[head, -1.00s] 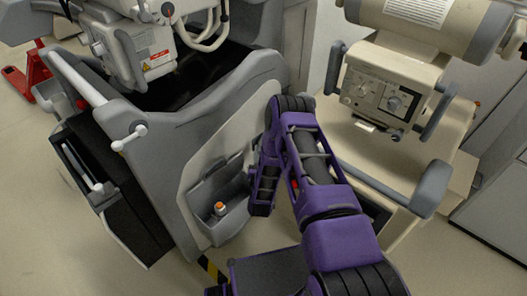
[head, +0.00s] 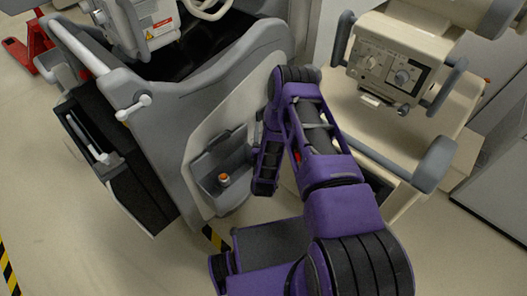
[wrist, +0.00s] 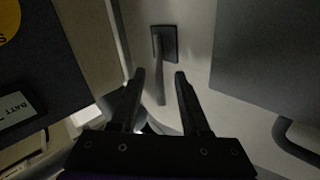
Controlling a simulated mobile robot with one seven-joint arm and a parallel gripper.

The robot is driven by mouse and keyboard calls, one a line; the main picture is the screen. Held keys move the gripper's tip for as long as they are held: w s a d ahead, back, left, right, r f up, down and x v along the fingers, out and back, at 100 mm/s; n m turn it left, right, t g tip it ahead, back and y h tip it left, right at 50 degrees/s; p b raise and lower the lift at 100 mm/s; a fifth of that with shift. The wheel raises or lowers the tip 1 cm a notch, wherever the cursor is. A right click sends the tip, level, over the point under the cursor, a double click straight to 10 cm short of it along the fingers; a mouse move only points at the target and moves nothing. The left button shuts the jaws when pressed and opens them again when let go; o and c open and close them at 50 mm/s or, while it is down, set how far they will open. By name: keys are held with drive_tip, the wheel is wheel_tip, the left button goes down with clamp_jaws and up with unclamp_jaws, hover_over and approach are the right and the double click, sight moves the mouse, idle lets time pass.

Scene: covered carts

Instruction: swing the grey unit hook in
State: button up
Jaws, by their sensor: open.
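The grey unit (head: 160,135) stands left of centre in the head view, with my purple arm reaching across its right side. In the wrist view a dark hook (wrist: 169,43) sits on a light panel. It has a small square plate and a thin bar hanging downward from it. My gripper (wrist: 160,76) is open, with one finger on each side of the hanging bar in the picture. I cannot tell how far the fingertips are from the panel, and no contact shows. In the head view the fingers and the hook are hidden by my arm.
A cream unit (head: 400,62) with dials and grey handles stands close on the right of my arm. A grey pocket (head: 207,187) on the grey unit holds a small orange-topped item (head: 224,180). In the wrist view a dark curved handle (wrist: 292,140) is at lower right.

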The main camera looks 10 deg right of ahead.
drive_tip(key=p+v, duration=0.2)
drive_tip(key=v, duration=1.2)
drive_tip(key=shift+s+p, duration=0.2)
drive_tip(key=shift+p, duration=0.2)
drive_tip(key=shift+a, duration=0.1)
